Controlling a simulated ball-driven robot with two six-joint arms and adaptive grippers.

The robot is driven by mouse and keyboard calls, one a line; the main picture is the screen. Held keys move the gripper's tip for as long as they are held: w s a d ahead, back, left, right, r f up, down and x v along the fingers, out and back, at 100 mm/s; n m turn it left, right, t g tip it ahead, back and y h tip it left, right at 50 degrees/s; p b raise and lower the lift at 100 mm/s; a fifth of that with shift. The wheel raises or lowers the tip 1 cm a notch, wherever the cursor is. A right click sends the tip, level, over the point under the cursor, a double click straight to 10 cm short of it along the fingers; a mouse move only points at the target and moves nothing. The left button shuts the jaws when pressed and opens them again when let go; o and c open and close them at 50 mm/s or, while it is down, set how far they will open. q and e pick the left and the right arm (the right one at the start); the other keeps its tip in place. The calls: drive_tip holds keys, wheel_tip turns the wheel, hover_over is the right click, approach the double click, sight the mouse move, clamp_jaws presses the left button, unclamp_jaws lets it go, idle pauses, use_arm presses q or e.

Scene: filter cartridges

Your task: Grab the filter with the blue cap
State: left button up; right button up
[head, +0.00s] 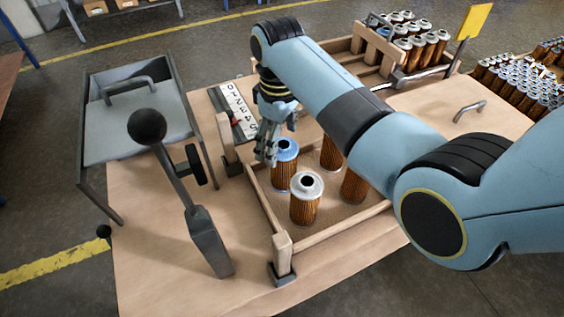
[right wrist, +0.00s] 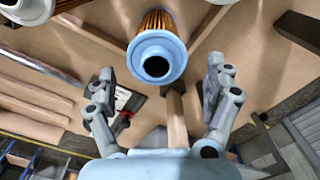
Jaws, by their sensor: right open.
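The filter with the blue cap (head: 285,163) stands upright in a wooden tray (head: 262,208), with brown pleated sides. My right gripper (head: 268,152) is just above and to the left of it in the head view. In the right wrist view the blue-capped filter (right wrist: 157,58) lies ahead, between the lines of the two open fingers (right wrist: 158,85), and nothing is between the fingertips. A filter with a whitish cap (head: 306,190) stands in front of it. More brown filters (head: 354,186) stand to the right, their tops partly hidden by my right arm. My left gripper is not in view.
A black-knobbed lever (head: 180,185) rises left of the tray. A grey bin with a handle (head: 140,115) stands at the left. A lettered white strip (head: 238,112) lies behind the tray. Another crate of filters (head: 408,50) is at the back. The table front is clear.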

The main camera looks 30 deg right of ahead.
sight(283, 165)
drive_tip(key=shift+f, duration=0.75)
drive_tip(key=f, duration=0.3)
drive_tip(key=shift+s+d+f, duration=0.2)
drive_tip(key=shift+d+f, duration=0.1)
drive_tip(key=shift+f, duration=0.6)
drive_tip(key=c, duration=0.7)
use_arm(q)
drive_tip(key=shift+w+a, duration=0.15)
use_arm(e)
drive_tip(key=c, duration=0.5)
